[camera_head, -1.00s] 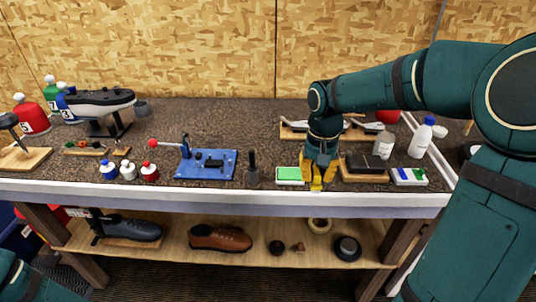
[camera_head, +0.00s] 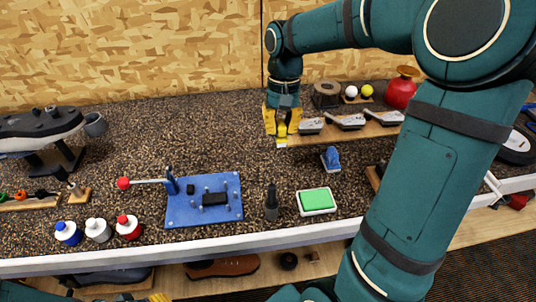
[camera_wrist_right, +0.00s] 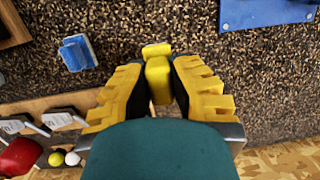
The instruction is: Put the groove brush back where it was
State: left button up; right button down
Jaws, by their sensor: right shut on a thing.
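My right gripper (camera_head: 282,128) is over the back of the bench, at the left end of a wooden board with several club heads. In the wrist view its yellow fingers (camera_wrist_right: 160,85) are closed around a small yellow piece (camera_wrist_right: 157,72). Only a yellow bit of my left gripper (camera_head: 160,297) shows at the bottom edge.
The board (camera_head: 345,133) carries the club heads (camera_head: 347,121). A green pad in a white tray (camera_head: 316,201), a dark upright holder (camera_head: 271,204) and a blue plate fixture (camera_head: 204,201) are nearer the front. A red flask (camera_head: 400,92) is behind. The bench between fixture and wall is clear.

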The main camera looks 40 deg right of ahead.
aim_at(281, 140)
jog(key=f+b, duration=0.1)
jog(key=f, duration=0.3)
jog(key=shift+s, duration=0.2)
jog(key=shift+w+f+b, duration=0.1)
jog(key=shift+f+b, duration=0.65)
jog(key=shift+f, duration=2.1)
jog(key=shift+f, duration=0.15)
jog(key=c, duration=1)
grip_release()
jog(key=r+p, duration=0.1)
jog(key=r, duration=0.3)
jog(key=w+d+r+p, duration=0.1)
jog(key=r, duration=0.3)
jog(key=r+p, duration=0.1)
jog(key=r, duration=0.3)
jog(key=shift+w+d+r, duration=0.1)
jog(key=shift+w+d, duration=0.05)
jog(key=shift+d, duration=0.1)
